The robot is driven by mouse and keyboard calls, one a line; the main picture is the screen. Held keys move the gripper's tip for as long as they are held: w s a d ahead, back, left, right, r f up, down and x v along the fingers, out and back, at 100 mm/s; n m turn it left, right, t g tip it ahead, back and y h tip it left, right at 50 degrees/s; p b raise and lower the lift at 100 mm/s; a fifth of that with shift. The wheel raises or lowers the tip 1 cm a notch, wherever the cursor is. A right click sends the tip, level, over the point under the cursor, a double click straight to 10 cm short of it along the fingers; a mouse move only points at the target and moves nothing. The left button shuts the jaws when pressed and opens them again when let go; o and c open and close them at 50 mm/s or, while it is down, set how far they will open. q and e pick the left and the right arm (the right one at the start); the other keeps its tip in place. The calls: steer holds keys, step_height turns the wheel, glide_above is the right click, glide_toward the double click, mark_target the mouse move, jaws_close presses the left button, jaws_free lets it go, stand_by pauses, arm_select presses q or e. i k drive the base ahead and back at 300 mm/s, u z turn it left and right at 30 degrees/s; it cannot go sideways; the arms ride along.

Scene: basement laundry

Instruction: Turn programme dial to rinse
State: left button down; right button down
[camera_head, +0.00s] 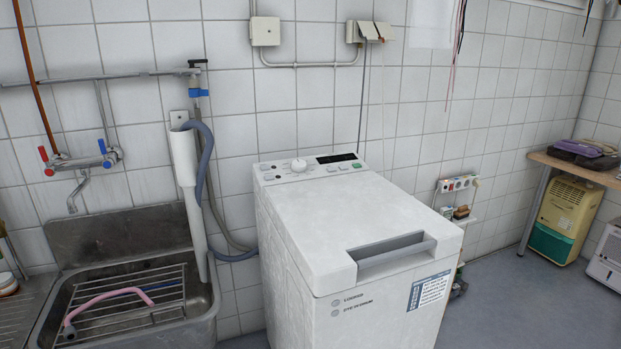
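A white top-loading washing machine (340,215) stands in the middle of the head view against the tiled wall. Its control panel (312,168) runs along the back edge of the top. The round white programme dial (299,165) sits left of the panel's middle, with small buttons around it. The dial's markings and pointer are too small to read. A dark display (337,158) and a green button (357,165) are to its right. The lid is shut, with a grey recessed handle (392,250) at the front. Neither of my grippers is in view.
A steel sink (205,331) with a wire rack and pink hose stands left of the machine. Grey hoses (207,170) hang between them. A wooden table (575,166) and a green-and-cream appliance (562,215) are at the right.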

mark_target(298, 165)
steer(key=z, duration=0.1)
steer(key=k, duration=0.35)
steer(key=u, duration=0.75)
steer(key=i, duration=1.2)
steer(key=u, duration=0.3)
